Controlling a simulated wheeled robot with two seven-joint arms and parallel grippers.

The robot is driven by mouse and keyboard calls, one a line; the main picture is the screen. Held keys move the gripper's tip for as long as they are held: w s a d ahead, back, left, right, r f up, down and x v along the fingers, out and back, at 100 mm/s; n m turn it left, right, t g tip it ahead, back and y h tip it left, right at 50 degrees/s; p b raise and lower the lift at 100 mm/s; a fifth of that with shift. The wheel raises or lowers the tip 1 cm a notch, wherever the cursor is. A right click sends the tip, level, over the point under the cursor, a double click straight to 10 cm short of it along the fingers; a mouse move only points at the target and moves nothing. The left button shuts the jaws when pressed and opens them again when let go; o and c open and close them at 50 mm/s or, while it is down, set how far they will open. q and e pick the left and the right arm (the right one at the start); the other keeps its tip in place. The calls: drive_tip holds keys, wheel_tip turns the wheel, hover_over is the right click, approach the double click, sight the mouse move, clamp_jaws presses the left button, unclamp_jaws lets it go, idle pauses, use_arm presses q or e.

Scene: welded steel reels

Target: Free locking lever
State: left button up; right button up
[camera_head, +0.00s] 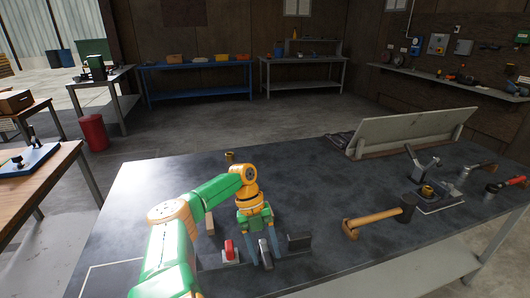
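A low grey fixture (207,259) lies near the front of the dark table. It carries a red-topped part (229,250), a small upright light-grey lever-like piece (264,252) and a dark block (299,241). My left gripper (262,256) points down over the fixture. Its two fingers are apart, one on each side of the grey piece; I cannot tell whether they touch it. My green and orange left arm hides part of the fixture's left side. My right gripper is not in view.
A hammer (380,219) lies right of the fixture. Farther right are a clamp-like device with an upright handle (421,162) and red-handled tools (505,185). A tilted grey panel (412,131) stands at the back edge.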

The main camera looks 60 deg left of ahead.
use_arm(q)
drive_tip(key=shift+r, duration=0.1)
drive_tip(key=b+v, duration=0.1)
drive_tip(key=v, duration=0.6)
idle(0.4)
